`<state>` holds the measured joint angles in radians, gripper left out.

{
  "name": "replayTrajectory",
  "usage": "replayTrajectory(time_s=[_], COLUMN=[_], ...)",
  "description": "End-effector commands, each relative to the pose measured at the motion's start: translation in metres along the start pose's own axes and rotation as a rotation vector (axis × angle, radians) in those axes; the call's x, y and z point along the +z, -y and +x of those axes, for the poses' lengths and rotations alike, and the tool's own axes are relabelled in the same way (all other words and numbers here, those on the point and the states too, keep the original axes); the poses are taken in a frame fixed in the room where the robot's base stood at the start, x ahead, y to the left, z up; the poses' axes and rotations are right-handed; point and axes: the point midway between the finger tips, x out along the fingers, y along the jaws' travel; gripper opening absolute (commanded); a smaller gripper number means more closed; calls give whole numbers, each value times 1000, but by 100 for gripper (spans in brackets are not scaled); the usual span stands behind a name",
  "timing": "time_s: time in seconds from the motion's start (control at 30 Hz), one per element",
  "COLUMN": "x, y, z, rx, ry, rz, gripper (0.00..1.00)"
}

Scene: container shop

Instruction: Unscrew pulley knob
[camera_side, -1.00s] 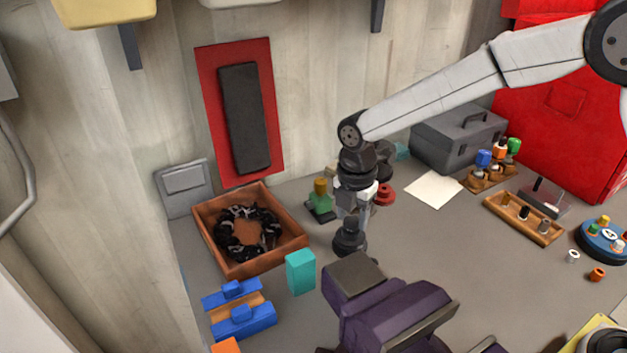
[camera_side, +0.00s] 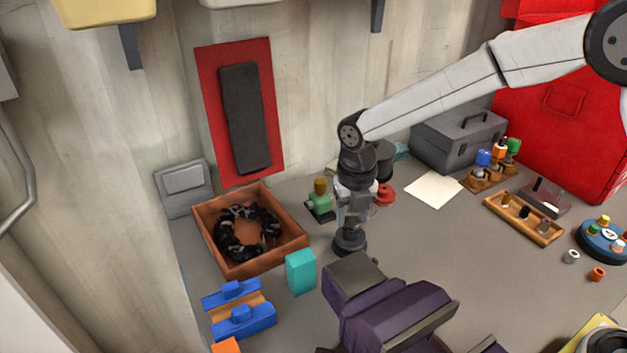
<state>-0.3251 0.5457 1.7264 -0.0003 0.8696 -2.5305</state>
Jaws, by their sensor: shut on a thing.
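The piece is upright and low at the table. Its upper part is hidden by the fingers, and I cannot tell whether its thread is loose.
A wooden tray (camera_side: 282,258) with a black chain-like coil is to the left. A green piece with a yellow top (camera_side: 320,203) and a red round piece (camera_side: 385,195) stand close behind. A teal block (camera_side: 300,272) and a purple machine (camera_side: 395,318) are in front.

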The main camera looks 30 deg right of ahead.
Motion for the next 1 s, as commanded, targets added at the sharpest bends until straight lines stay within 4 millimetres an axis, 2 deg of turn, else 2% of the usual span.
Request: replayTrajectory(time_s=[0.2,0.23,0.33,0.37,0.57,0.63,1.0], x=[0,0,0,0,0,0,0], y=[0,0,0,0,0,0,0], z=[0,0,0,0,0,0,0], rx=[0,0,0,0,0,0,0], ry=[1,1,1,1,0,0,0], rz=[-32,-31,-30,-29,-27,-27,14], gripper=[0,54,86,92,92,78,78])
